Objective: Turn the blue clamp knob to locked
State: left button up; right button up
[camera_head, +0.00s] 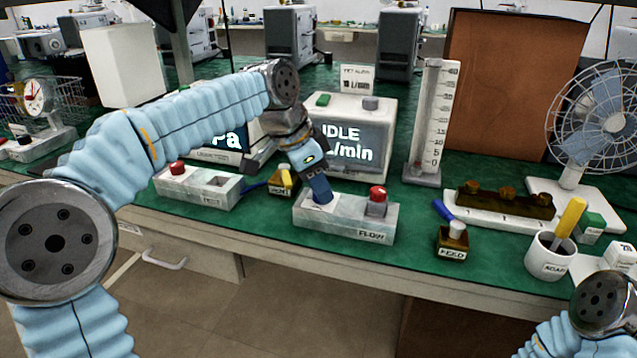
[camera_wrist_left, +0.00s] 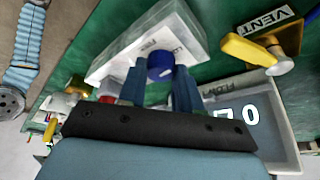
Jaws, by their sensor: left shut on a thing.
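The blue clamp knob (camera_wrist_left: 160,67) shows in the left wrist view as a short blue cylinder between my gripper's fingers, at the white block labelled FLOW. In the head view my left gripper (camera_head: 321,192) points down at the left part of the FLOW block (camera_head: 325,222), and its fingers hide the knob. The left wrist view shows the gripper (camera_wrist_left: 160,85) shut on the knob, one dark blue finger on each side. Any locked or unlocked marking is not readable. My right gripper is out of view; only part of that arm shows at the bottom right.
A red knob (camera_head: 377,193) stands on the FLOW block's right part. A yellow-handled VENT valve (camera_wrist_left: 255,50) is close by. Behind stands a display reading IDLE (camera_head: 340,140). The table's front edge is near.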

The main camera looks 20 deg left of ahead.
pick_arm(q)
jog(key=shift+m, duration=0.6)
jog(key=o, duration=1)
jog(key=shift+o, duration=0.2)
jog(key=v, duration=1.3)
jog(key=shift+w+a+r, duration=0.25)
jog(key=shift+a+r, duration=0.05)
jog(key=shift+r, duration=0.05)
